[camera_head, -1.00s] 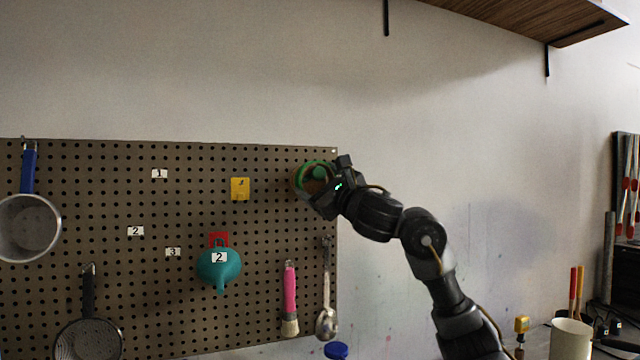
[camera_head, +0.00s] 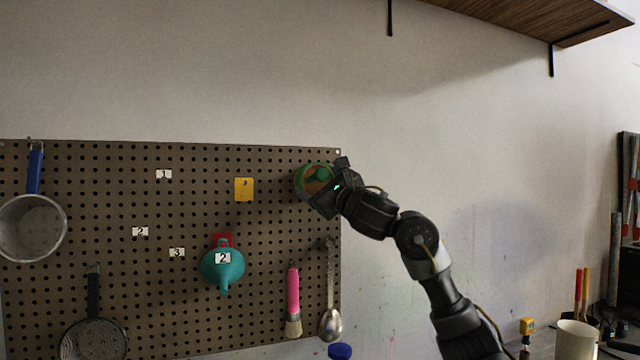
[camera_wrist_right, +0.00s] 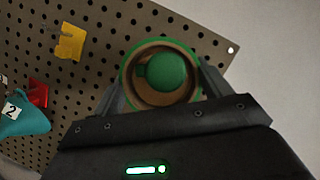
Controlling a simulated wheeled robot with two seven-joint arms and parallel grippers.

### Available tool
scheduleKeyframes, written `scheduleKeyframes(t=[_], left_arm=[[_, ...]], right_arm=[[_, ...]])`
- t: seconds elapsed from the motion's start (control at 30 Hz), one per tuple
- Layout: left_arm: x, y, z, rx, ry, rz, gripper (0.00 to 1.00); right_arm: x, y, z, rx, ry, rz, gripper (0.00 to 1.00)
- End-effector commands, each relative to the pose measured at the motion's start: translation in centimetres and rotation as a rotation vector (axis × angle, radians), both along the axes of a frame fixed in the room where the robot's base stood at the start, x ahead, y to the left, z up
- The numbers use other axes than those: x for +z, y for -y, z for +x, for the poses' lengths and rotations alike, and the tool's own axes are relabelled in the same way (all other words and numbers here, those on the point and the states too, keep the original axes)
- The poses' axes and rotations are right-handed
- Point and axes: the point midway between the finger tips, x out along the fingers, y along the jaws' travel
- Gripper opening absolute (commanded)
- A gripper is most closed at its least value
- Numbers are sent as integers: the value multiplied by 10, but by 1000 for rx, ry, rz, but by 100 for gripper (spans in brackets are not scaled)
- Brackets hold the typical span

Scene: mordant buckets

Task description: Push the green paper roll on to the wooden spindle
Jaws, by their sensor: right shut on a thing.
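The green paper roll (camera_wrist_right: 126,76) shows end-on in the right wrist view as a green ring with a brown inside. It also shows at the pegboard's upper right in the head view (camera_head: 301,184). My right gripper (camera_wrist_right: 163,88) is shut on the roll, one finger on each side; it shows in the head view too (camera_head: 325,190). A rounded green knob (camera_wrist_right: 167,71) appears inside the ring, apparently the end of the spindle. The spindle's wooden shaft is not clearly visible. I cannot tell how deep the roll sits around it. My left gripper is not in view.
The pegboard (camera_head: 120,190) carries a yellow tag (camera_head: 244,189), a teal funnel (camera_head: 222,268), a pink-handled brush (camera_head: 293,295), a spoon (camera_head: 331,322) and two pans at left. A white cup (camera_head: 577,340) stands lower right. The wall right of the board is bare.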

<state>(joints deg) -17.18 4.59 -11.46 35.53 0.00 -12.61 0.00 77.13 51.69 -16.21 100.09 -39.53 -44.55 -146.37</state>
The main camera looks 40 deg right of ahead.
Motion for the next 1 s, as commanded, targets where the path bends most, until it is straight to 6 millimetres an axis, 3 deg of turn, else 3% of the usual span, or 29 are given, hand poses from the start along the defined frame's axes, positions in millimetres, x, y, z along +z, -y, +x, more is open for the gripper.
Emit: scheduleKeyframes(t=[0.97, 1.0], left_arm=[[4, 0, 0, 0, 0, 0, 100], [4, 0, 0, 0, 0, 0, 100]], right_arm=[[0, 8, 23, -1, 0, 1, 53], [0, 8, 23, -1, 0, 1, 81]])
